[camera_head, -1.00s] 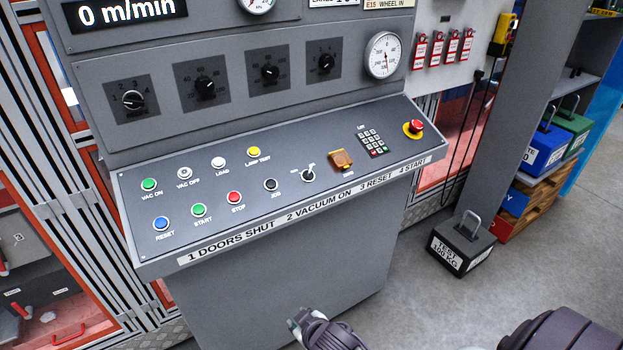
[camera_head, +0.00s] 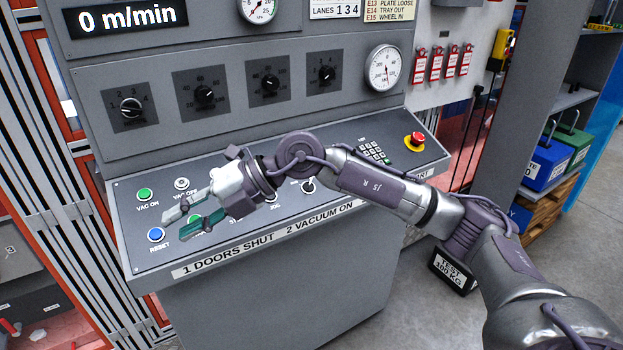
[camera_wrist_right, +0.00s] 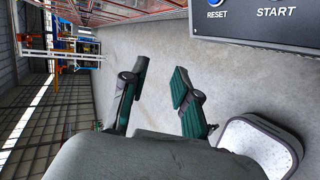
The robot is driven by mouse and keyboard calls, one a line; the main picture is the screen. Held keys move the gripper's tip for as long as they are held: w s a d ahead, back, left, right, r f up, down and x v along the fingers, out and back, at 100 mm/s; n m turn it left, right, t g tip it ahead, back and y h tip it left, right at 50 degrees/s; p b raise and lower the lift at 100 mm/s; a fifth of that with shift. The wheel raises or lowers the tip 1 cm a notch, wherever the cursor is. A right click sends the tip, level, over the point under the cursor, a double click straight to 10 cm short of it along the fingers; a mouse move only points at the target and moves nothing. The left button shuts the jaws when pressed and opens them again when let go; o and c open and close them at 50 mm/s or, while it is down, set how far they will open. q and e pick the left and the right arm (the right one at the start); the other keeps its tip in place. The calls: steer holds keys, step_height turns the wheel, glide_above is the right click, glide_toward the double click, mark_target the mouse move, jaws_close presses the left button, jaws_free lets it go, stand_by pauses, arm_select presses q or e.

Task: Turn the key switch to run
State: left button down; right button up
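A small black switch (camera_head: 308,185) with a pale ring, apparently the key switch, sits on the sloped grey console desk, right of the JOG button. Its setting and lettering are too small to read. My right gripper (camera_head: 176,222) is over the left part of the desk, left of the switch, pointing left. Its fingers are apart with nothing between them. The open fingers (camera_wrist_right: 159,72) also show in the right wrist view, with bare floor behind. The switch does not show there. My right arm crosses in front of the desk and hides several buttons. My left gripper is not in view.
A blue reset button (camera_head: 156,234) and green vac-on button (camera_head: 144,194) lie near the gripper. A red emergency stop (camera_head: 414,141) and keypad (camera_head: 373,152) are at the desk's right. Dials on the upright panel (camera_head: 325,75) rise behind. A test weight (camera_head: 452,270) stands on the floor.

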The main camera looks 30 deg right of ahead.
steer(key=w+d+m+t+h, duration=0.1)
steer(key=w+d+h, duration=0.1)
steer(key=d+h, duration=0.35)
steer(key=w+d+m+h, duration=0.1)
steer(key=w+d+h, duration=0.1)
steer(key=d, duration=0.6)
steer(key=m+t+h, duration=0.1)
steer(key=m+h, duration=0.3)
steer(key=h, duration=0.2)
glide_toward(312, 191)
steer(key=w+f, duration=0.1)
steer(key=w+f+p, duration=0.1)
steer(key=w+f, duration=0.1)
steer(key=w+d+f, duration=0.1)
steer(key=f, duration=0.1)
steer(key=shift+w+p, duration=0.35)
steer(key=shift+p, duration=0.05)
jaws_close()
